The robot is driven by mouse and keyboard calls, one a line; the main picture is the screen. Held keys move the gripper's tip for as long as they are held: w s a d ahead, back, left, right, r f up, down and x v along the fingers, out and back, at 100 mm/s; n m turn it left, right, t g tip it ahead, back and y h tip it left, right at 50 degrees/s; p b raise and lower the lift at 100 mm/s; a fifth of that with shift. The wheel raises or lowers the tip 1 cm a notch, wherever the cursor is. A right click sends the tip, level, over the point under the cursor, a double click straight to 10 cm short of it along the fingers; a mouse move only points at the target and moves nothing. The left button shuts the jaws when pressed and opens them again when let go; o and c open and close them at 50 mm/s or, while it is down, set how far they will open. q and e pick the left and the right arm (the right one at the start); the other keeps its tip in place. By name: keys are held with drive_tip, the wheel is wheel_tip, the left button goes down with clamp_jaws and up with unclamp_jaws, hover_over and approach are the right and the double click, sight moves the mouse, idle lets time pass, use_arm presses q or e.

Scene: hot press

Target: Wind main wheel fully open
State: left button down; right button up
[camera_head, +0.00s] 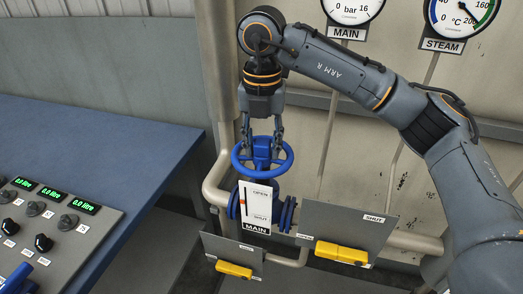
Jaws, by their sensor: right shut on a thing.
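My right gripper (263,138) reaches down from above and is shut on the wheel's hub area. The exact finger contact is small and partly hidden. My left gripper is not in view.
Two yellow levers (342,253) (234,270) sit on grey plates below the valve. Gauges (353,8) (462,15) marked MAIN and STEAM hang above. A control panel (50,224) with knobs and green displays lies on the blue table (100,140) at left.

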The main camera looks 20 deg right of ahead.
drive_tip(key=n, duration=1.5)
drive_tip(key=shift+a+n, duration=0.1)
drive_tip(key=shift+n, duration=0.3)
drive_tip(key=shift+n, duration=0.5)
drive_tip(key=n, duration=0.6)
drive_tip(key=shift+f, duration=0.1)
drive_tip(key=n, duration=0.4)
drive_tip(key=shift+n, duration=0.4)
drive_tip(key=n, duration=0.6)
drive_tip(key=shift+n, duration=1.1)
